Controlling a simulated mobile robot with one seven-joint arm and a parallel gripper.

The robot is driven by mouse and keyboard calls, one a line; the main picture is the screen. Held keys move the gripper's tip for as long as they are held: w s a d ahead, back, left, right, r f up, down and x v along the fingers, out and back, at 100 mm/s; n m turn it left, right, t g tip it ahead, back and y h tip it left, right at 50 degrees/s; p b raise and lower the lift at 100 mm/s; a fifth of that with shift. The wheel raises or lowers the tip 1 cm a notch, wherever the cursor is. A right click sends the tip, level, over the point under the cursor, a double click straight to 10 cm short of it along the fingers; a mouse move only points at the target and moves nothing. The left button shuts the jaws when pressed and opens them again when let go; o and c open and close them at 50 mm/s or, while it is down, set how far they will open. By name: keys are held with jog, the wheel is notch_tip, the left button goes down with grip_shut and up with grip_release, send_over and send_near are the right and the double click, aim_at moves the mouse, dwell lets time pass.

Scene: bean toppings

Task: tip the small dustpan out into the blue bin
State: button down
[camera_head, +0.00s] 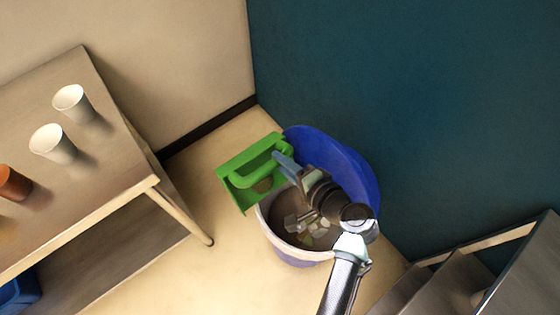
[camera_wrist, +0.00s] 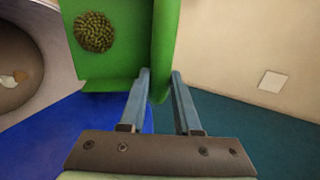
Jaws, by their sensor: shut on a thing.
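The small green dustpan (camera_head: 236,166) is at the upper left rim of the blue bin (camera_head: 352,165), partly over the bin's edge. My gripper (camera_head: 284,160) is shut on the dustpan's handle from the right, above the bin. In the wrist view my gripper (camera_wrist: 158,88) has its two blue-grey fingers around the green handle. A round pile of olive-green beans (camera_wrist: 94,32) lies on the pan (camera_wrist: 110,68). The bin has a raised blue back, a pale front rim and scraps of rubbish inside. Part of its opening is hidden by my arm.
A wooden table (camera_head: 120,165) with two white cups (camera_head: 54,144) and a brown cup (camera_head: 13,184) stands at the left. A dark teal wall (camera_head: 420,90) is close behind the bin. A shelf-like unit (camera_head: 465,275) stands at lower right. Pale floor is clear below the bin.

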jog(key=s+d+f+t+y+b, duration=0.5)
jog(key=s+d+f+t+b, duration=0.1)
jog(key=b, duration=1.7)
jog(key=s+f+t, duration=0.1)
jog(key=s, duration=0.1)
jog(key=shift+s+d+f+b, duration=0.2)
jog(key=shift+s+f+b, duration=0.15)
jog(key=shift+s+b, duration=0.05)
dwell(0.6)
jog(key=shift+s, duration=0.1)
dwell(2.2)
